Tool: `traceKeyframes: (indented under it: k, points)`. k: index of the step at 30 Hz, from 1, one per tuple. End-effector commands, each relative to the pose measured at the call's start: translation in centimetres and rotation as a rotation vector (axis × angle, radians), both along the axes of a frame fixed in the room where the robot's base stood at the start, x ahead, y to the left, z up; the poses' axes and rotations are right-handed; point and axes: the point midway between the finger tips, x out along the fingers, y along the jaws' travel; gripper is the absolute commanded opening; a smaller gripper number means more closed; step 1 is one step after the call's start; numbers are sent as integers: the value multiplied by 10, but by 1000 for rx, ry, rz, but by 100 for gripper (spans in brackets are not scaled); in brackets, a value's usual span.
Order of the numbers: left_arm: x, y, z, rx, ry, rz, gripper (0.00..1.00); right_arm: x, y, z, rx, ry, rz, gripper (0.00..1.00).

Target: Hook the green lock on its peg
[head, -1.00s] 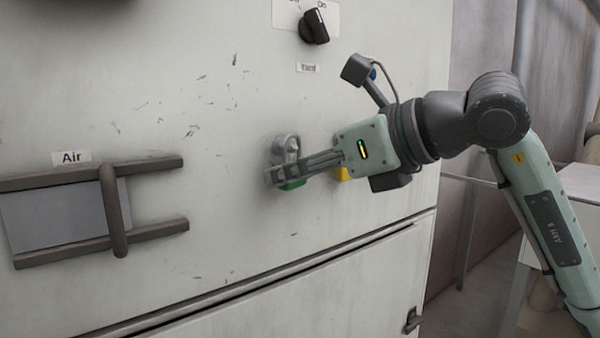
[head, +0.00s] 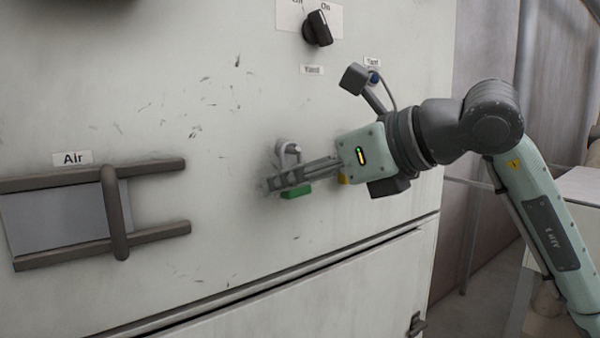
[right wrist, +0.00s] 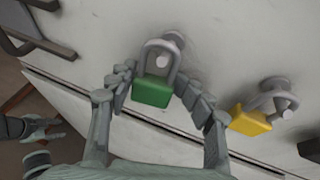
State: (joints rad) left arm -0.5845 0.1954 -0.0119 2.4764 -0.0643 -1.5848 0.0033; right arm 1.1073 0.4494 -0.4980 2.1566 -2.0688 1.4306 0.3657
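The green lock (head: 296,193) is at a grey peg (right wrist: 173,40) on the pale cabinet face. In the right wrist view the green lock (right wrist: 152,91) hangs with its grey shackle looped around the peg, its body below. My right gripper (head: 272,185) is at the lock, partly covering it in the head view. In the right wrist view its fingers (right wrist: 157,76) stand on either side of the lock with small gaps, open. My left gripper (right wrist: 50,128) shows small at the lower left of the right wrist view, its fingers apart and empty; it is outside the head view.
A yellow lock (right wrist: 250,121) hangs on another peg (right wrist: 275,84) to the right, close to my right gripper. A black knob (head: 317,29) is above. The Air slide gate (head: 65,215) with its brown rails is at the left. Clear panel lies between.

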Motion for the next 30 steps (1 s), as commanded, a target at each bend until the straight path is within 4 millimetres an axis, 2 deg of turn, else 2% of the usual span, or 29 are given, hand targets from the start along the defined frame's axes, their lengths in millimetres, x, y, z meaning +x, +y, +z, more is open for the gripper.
traceKeyframes:
  k: [3,14,24,30]
  points:
    - [0,0,-1,0,1,-1,40,-2,2,-1,-1,2,6,60]
    - [0,1,-1,1,3,2,40,-6,-6,5,1,-4,4,60]
    - [0,1,-1,1,1,1,40,-45,-54,30,0,-5,3,60]
    - [0,1,0,1,1,1,40,-64,-76,42,0,-2,6,60]
